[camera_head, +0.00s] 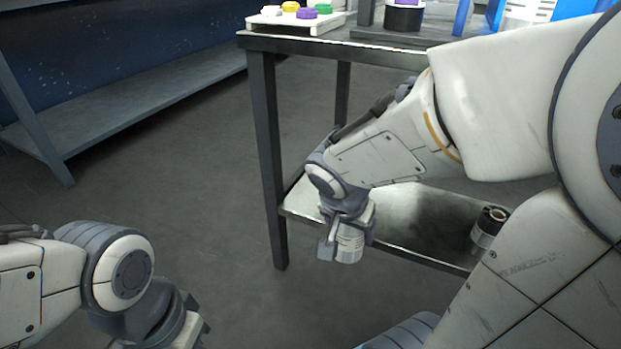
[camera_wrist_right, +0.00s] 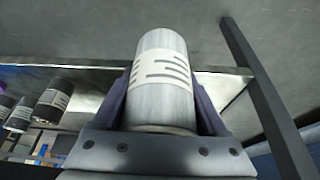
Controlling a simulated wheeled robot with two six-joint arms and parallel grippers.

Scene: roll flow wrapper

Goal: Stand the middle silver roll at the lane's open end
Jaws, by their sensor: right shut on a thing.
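A silver roll (camera_head: 349,248) with a white, dark-striped label is held in my right gripper (camera_head: 346,238), beside the table's lower shelf. In the right wrist view the silver roll (camera_wrist_right: 161,85) fills the space between the two fingers of my right gripper (camera_wrist_right: 160,112), which is shut on it. My left gripper (camera_head: 190,332) is at the bottom left, partly cut off by the frame, and its fingers do not show clearly. The lane and its open end cannot be made out.
A dark-cored roll (camera_head: 490,227) stands on the lower shelf (camera_head: 420,215); rolls (camera_wrist_right: 53,100) also show left in the wrist view. The table top (camera_head: 385,52) carries a white tray (camera_head: 292,24) with coloured pieces. A table leg (camera_head: 267,160) stands near my right gripper. The floor on the left is clear.

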